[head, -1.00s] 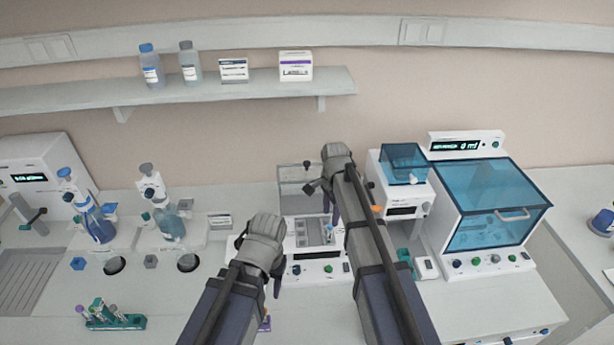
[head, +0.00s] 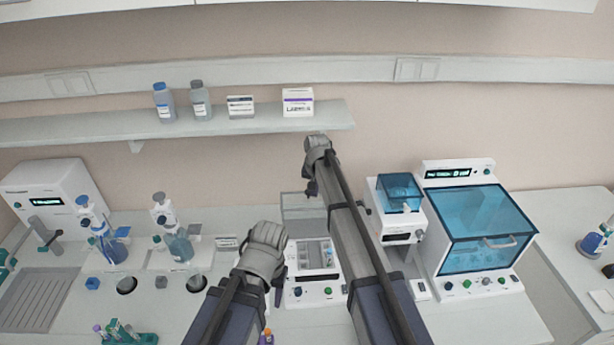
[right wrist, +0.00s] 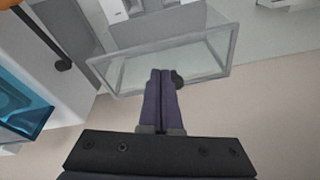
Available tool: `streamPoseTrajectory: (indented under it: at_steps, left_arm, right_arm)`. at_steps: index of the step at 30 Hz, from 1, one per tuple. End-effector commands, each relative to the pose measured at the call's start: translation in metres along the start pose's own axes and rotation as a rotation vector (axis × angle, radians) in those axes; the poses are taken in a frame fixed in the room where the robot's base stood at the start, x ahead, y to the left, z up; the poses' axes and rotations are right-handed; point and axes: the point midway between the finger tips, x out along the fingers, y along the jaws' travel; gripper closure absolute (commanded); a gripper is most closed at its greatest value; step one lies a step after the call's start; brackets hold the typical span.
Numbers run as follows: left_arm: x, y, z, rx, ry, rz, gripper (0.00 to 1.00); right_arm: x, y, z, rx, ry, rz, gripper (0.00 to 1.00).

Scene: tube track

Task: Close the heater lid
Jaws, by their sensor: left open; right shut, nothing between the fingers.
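The heater (head: 313,292) is a white box with a tube block, at mid-counter. Its clear, framed lid (head: 297,208) stands raised at the back. In the right wrist view the lid (right wrist: 208,52) spans the upper middle, with a dark knob (right wrist: 178,80) on its edge. My right gripper (right wrist: 165,72) is shut and empty; its fingertips overlap the lid's edge beside the knob, and I cannot tell if they touch. In the head view its fingers are mostly hidden by my arm. My left gripper (head: 278,284) is open and empty at the heater's left front.
A small blue-lidded device (head: 400,215) and a large blue-lidded one (head: 478,235) stand right of my right arm. Flasks (head: 177,243) in holders stand at left. A green tube rack (head: 130,338) is at front left. A shelf (head: 240,125) hangs above.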

Motion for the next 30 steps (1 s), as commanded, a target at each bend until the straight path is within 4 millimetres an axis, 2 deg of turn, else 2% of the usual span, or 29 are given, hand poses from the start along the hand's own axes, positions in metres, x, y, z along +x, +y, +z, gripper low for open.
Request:
streamPoseTrajectory:
  at_steps: [1, 3, 7, 11, 20, 30]
  left_arm:
    - [-0.018, -0.002, 0.001, -0.002, 0.000, 0.000, 0.50]
    - [-0.026, -0.002, 0.001, -0.005, -0.001, 0.001, 0.50]
    - [-0.034, -0.003, 0.002, -0.008, -0.001, 0.001, 0.50]
    - [-0.035, -0.003, 0.002, -0.009, -0.001, 0.001, 0.50]
    - [-0.025, -0.002, 0.001, -0.006, -0.001, 0.001, 0.50]
    - [0.013, 0.001, -0.001, 0.016, 0.000, -0.001, 0.50]
  right_arm:
    - [-0.015, -0.012, -0.018, -0.077, 0.019, -0.007, 1.00]
    - [-0.021, -0.022, -0.031, -0.174, 0.042, -0.013, 1.00]
    - [-0.027, -0.033, -0.044, -0.293, 0.071, -0.018, 1.00]
    - [-0.028, -0.036, -0.047, -0.334, 0.080, -0.018, 1.00]
    - [-0.018, -0.036, -0.047, -0.334, 0.079, -0.018, 1.00]
    - [0.022, -0.037, -0.050, -0.332, 0.078, -0.018, 1.00]
